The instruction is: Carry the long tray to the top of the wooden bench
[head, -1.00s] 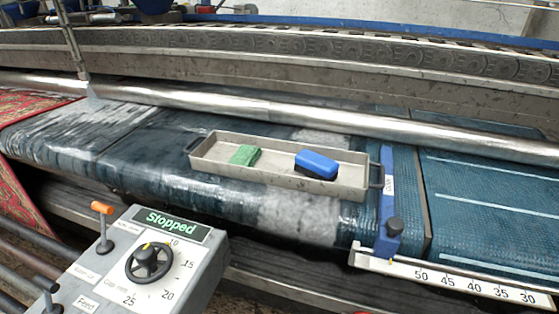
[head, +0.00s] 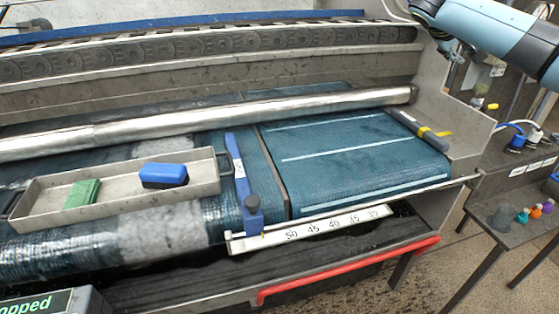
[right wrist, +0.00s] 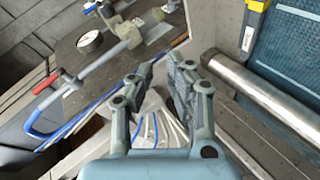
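The long tray (head: 120,186) is a shallow grey metal tray with a dark handle at each end. It lies on the wet blue belt, at the left of the head view. A green pad (head: 82,193) and a blue-and-black brush or block (head: 163,175) lie in it. My right gripper (right wrist: 164,66) shows in the right wrist view with its fingers apart and nothing between them. In the head view my right arm is at the top right, far from the tray. My left gripper is out of view. I cannot make out a wooden bench.
A blue upright guide (head: 241,185) stands on the belt by the tray's right end, above a numbered white scale (head: 310,227). A metal roller (head: 250,112) runs behind the tray. A red bar (head: 345,270) edges the front. A dark side table (head: 505,232) holds small colored items.

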